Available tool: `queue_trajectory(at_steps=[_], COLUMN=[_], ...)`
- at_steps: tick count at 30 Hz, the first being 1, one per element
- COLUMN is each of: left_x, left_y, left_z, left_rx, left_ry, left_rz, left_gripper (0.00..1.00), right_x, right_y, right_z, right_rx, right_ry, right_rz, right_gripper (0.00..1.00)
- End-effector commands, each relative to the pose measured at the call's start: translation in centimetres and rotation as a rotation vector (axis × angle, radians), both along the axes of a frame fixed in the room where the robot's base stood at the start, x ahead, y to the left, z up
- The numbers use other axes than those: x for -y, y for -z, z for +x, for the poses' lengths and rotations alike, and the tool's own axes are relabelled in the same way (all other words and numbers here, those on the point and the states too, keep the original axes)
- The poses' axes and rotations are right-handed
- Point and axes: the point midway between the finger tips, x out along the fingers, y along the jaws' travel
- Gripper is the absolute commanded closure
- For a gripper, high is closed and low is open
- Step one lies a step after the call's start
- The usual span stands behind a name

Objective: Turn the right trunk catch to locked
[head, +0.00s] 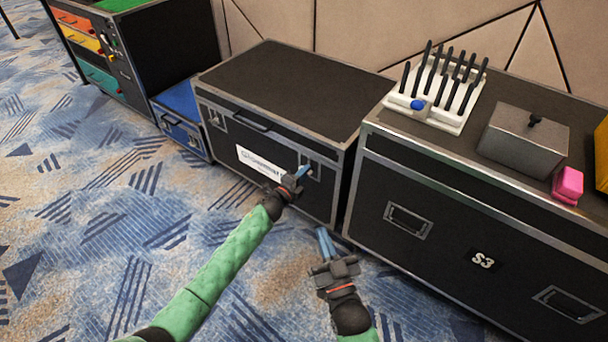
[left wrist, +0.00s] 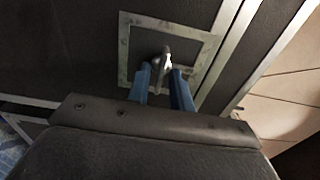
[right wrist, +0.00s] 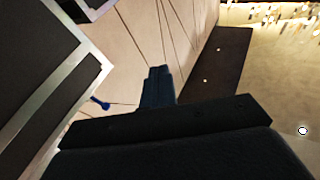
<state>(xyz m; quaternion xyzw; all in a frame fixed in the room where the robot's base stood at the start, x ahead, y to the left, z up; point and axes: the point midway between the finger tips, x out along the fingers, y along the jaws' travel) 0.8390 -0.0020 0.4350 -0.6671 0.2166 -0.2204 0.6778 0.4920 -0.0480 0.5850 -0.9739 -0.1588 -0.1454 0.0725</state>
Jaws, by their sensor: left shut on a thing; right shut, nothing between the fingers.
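The black trunk (head: 290,85) with metal edges stands in the middle of the head view. Its right catch (head: 314,169) is on the front face near the right edge. In the left wrist view the catch (left wrist: 165,57) is a small grey metal piece in a square metal frame. My left gripper (head: 305,170) is at this catch, its blue fingers on either side, shut on it; the fingers partly hide it in the head view. The left catch (head: 215,118) is at the trunk's other end. My right gripper (head: 323,238) is shut and empty, in front of the trunk's lower right corner.
A large black case (head: 450,215) marked S3 stands close on the right. It bears a white rack (head: 430,115), a grey box (head: 522,140) and a pink block (head: 568,185). A blue case (head: 180,110) is left of the trunk. The carpet (head: 90,220) in front is clear.

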Motion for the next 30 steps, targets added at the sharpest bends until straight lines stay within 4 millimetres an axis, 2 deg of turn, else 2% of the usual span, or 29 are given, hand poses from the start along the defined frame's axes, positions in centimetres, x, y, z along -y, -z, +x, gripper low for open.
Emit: queue_trajectory(at_steps=[8,9,18,23,25,27,30], left_x=[0.1,0.1,0.0,-0.7,-1.2,-1.7,-2.6], left_y=[0.2,0.2,0.1,0.1,0.1,0.1,0.2], left_z=[-0.1,-0.1,-0.1,-0.9,-1.6,-2.4,-3.7], left_rx=[-0.002,-0.002,-0.001,-0.002,-0.002,-0.002,-0.003], left_ry=[0.001,0.001,0.000,0.000,0.000,0.000,0.000], left_rz=[0.000,0.000,0.000,0.001,0.000,0.000,0.001], left_gripper=[1.00,0.72,0.72,0.72,0.72,0.72,0.72], right_x=[0.0,0.0,0.0,0.0,-0.1,-0.3,-0.3], right_y=[0.0,0.0,0.0,0.4,1.2,3.9,5.6], right_z=[0.0,0.0,0.0,0.1,0.2,-0.1,-0.3], right_rx=[0.000,0.000,0.000,-0.020,-0.049,-0.116,-0.168], right_ry=[0.000,0.000,0.000,-0.002,-0.004,-0.009,-0.012], right_rz=[0.000,0.000,0.000,-0.005,-0.011,-0.029,-0.040], right_gripper=[1.00,1.00,1.00,1.00,1.00,1.00,1.00])
